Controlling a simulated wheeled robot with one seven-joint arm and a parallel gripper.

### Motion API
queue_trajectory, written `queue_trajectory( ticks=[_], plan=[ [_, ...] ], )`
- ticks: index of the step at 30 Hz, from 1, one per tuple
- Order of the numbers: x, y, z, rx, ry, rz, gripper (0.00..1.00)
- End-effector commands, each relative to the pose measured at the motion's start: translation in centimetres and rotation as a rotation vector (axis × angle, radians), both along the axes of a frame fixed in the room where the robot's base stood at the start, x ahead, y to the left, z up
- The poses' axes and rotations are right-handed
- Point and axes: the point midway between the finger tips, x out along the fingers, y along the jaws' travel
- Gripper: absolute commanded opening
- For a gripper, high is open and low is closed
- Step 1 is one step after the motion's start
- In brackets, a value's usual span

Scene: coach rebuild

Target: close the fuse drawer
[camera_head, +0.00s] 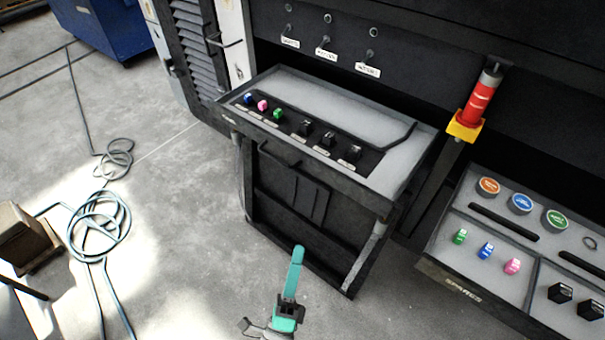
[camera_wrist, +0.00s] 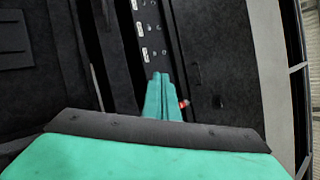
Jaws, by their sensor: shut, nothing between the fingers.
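The fuse drawer (camera_head: 385,178) stands out from the dark coach side in the head view. Its grey top carries a black strip with blue, pink and green fuses and several black ones. A dark handle shows on its front face. In the wrist view, the closed fingertips (camera_wrist: 161,78) point towards a dark panel with white labels (camera_wrist: 140,30). The drawer is not clearly identifiable there.
A spares tray (camera_head: 470,298) with fuses and round caps is at the right. A red cylinder (camera_head: 482,100) in a yellow collar stands behind it. Coiled hoses (camera_head: 98,225) and a brown box (camera_head: 25,240) lie left. The grey floor between is clear.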

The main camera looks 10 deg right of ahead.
Motion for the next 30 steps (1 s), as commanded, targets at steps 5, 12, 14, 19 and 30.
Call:
queue_trajectory(
  ticks=[5,12,14,19,30],
  plan=[
    [4.8,-0.7,-0.1,0.338,-0.171,0.008,0.00],
    [11.3,0.0,-1.3,0.785,-0.364,0.008,0.00],
    [12.9,0.5,-1.6,0.891,-0.405,0.004,0.00],
    [16.6,2.3,-2.4,1.138,-0.491,-0.015,0.00],
    [19.3,3.0,-3.1,1.290,-0.537,-0.039,0.00]
  ],
)
